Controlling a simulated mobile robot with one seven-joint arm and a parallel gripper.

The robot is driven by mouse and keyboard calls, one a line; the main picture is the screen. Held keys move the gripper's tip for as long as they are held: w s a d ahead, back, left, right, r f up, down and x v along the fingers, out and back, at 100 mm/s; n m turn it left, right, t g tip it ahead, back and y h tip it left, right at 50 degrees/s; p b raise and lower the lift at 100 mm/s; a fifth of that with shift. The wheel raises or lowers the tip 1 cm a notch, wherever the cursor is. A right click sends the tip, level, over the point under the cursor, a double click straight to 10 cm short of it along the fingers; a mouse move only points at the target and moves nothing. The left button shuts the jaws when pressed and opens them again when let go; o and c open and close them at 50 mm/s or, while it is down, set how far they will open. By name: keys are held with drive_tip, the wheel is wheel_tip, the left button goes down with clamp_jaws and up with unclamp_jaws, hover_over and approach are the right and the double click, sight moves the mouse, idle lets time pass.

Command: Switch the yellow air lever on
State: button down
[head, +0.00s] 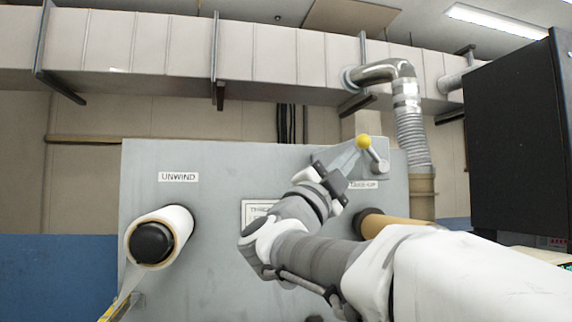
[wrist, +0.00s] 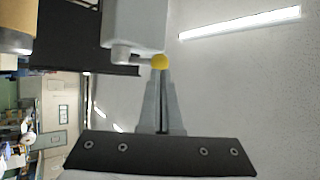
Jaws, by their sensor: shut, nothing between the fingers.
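The air lever has a yellow ball knob (head: 363,141) on a short grey arm, on a light grey box at the upper right of the machine panel. The arm leans up and to the left from its pivot. My gripper (head: 357,149) is shut and empty, its fingertips right at the knob from the lower left. In the wrist view the knob (wrist: 159,62) sits just beyond the tips of my closed gripper (wrist: 160,75). I cannot tell whether they touch. The grey box (wrist: 136,25) is beside it, up and left.
The grey panel (head: 200,215) carries an UNWIND label (head: 178,177) and a white roll (head: 160,238) at left. A brown take-up core (head: 395,224) is partly behind my arm. A black cabinet (head: 515,140) stands at right. A metal duct hose (head: 409,125) hangs behind the panel.

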sight(363, 138)
drive_tip(key=shift+x, duration=1.25)
drive_tip(key=shift+f, duration=0.1)
drive_tip(key=shift+p, duration=0.35)
drive_tip(key=shift+r+m+g+p, duration=0.3)
drive_tip(key=shift+r+m+g, duration=0.05)
drive_tip(key=shift+m+g, duration=0.05)
drive_tip(key=shift+d+r+m+g+y+p, duration=0.15)
drive_tip(key=shift+d+r+m+g+p, duration=0.05)
drive_tip(key=shift+r+m+g+p, duration=0.25)
drive_tip(key=shift+d+r+m+g+y+p, duration=0.15)
drive_tip(key=shift+r+m+g+p, duration=0.2)
drive_tip(key=shift+m+g+p, duration=0.15)
drive_tip(key=w+d+r+g+p, duration=0.1)
drive_tip(key=d+r+p, duration=0.2)
drive_tip(key=d, duration=0.4)
drive_tip(key=shift+w+d+m+y+p, duration=0.25)
drive_tip(key=shift+w+m+y+p, duration=0.1)
drive_tip(key=shift+m+y, duration=0.1)
